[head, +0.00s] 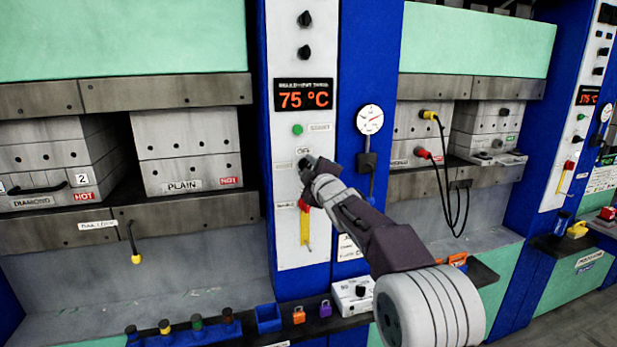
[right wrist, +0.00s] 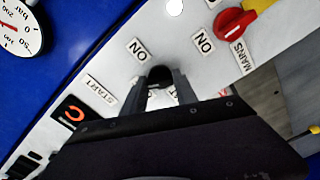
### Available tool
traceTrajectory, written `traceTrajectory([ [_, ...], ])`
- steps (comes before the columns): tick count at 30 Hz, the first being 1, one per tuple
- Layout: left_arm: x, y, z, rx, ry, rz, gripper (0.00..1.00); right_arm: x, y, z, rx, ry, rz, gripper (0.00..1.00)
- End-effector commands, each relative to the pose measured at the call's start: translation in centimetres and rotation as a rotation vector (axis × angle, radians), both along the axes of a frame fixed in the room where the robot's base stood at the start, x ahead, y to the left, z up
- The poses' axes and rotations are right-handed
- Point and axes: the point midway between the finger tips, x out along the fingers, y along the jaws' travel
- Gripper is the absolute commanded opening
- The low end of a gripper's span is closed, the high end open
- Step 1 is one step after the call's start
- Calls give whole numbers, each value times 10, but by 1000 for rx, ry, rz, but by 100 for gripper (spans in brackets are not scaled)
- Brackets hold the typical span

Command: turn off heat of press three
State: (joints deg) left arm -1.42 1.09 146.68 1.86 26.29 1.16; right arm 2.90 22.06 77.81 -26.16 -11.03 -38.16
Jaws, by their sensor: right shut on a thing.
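The white control panel (head: 288,235) with a red 75 °C display (head: 303,95) stands between two press bays. No press number can be read on it. My right gripper (head: 307,167) is at the panel, below the green START button (head: 297,130). In the right wrist view, my right gripper (right wrist: 160,88) is shut on a small black knob (right wrist: 160,73). The fingers hide most of the knob, so its setting is unclear. ON labels (right wrist: 138,49) show beside it. A red mains switch (right wrist: 234,21) is close by. My left gripper is out of view.
A pressure gauge (head: 370,119) with a box under it is right of the panel. Black cables (head: 444,180) hang in the right bay. Hot-labelled blocks (head: 186,150) fill the left bay. Padlocks (head: 299,315) and a white box (head: 352,297) sit on the lower ledge.

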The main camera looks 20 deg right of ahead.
Motion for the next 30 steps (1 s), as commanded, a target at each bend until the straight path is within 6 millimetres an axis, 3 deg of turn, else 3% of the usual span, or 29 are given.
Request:
traceTrajectory([
  [15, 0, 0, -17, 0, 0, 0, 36, 0, 0, -2, -372, -11, 1, 0],
  [30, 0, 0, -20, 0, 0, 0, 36, 0, 1, -2, -473, -12, 2, 0],
])
